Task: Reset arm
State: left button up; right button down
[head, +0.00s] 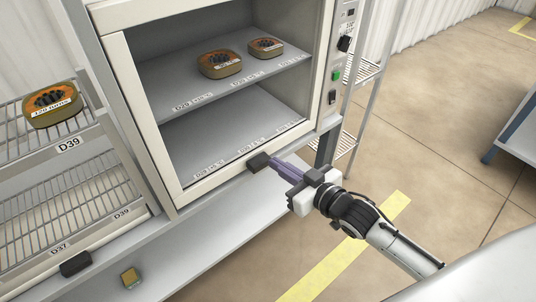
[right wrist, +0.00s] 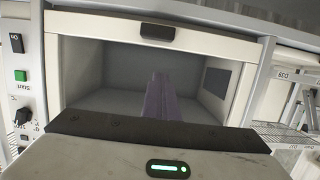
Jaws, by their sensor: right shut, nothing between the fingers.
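My right gripper (head: 276,164) is shut and empty in the head view, in front of the lower front edge of the oven. Its purple fingers are together and lie close to the dark handle (head: 259,162) on that edge; I cannot tell whether they touch. In the right wrist view the shut fingers (right wrist: 160,98) point toward the oven's opening. The oven (head: 187,197) is open at the front, with two copper-coloured wound parts (head: 219,64) (head: 265,47) on its upper shelf. My left gripper is not in view.
A wire rack (head: 70,205) on the left holds another wound part (head: 52,105) above a D39 label. A small yellowish block (head: 130,277) lies on the lower grey surface. The floor (head: 455,130) to the right is open, with a blue-legged table (head: 515,130) at the far right.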

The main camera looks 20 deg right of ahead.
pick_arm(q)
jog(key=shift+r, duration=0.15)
pick_arm(e)
jog(key=shift+v, duration=1)
pick_arm(q)
jog(key=p, duration=0.1)
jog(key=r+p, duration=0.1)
jog(key=p, duration=0.1)
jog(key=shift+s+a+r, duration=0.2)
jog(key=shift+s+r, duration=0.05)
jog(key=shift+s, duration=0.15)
pick_arm(e)
jog(key=s+a+f+g, duration=0.3)
jog(key=s+f, duration=0.4)
jog(key=s, duration=0.3)
jog(key=s+a+f+m+g+h, duration=0.1)
jog(key=s+a+f+g, duration=0.2)
jog(key=s+f, duration=0.4)
jog(key=s+a, duration=0.1)
jog(key=s, duration=0.2)
jog(key=shift+a+h, duration=0.25)
jog(key=shift+h, duration=0.05)
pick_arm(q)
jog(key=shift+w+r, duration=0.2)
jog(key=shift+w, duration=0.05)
pick_arm(e)
jog(key=shift+r, duration=0.1)
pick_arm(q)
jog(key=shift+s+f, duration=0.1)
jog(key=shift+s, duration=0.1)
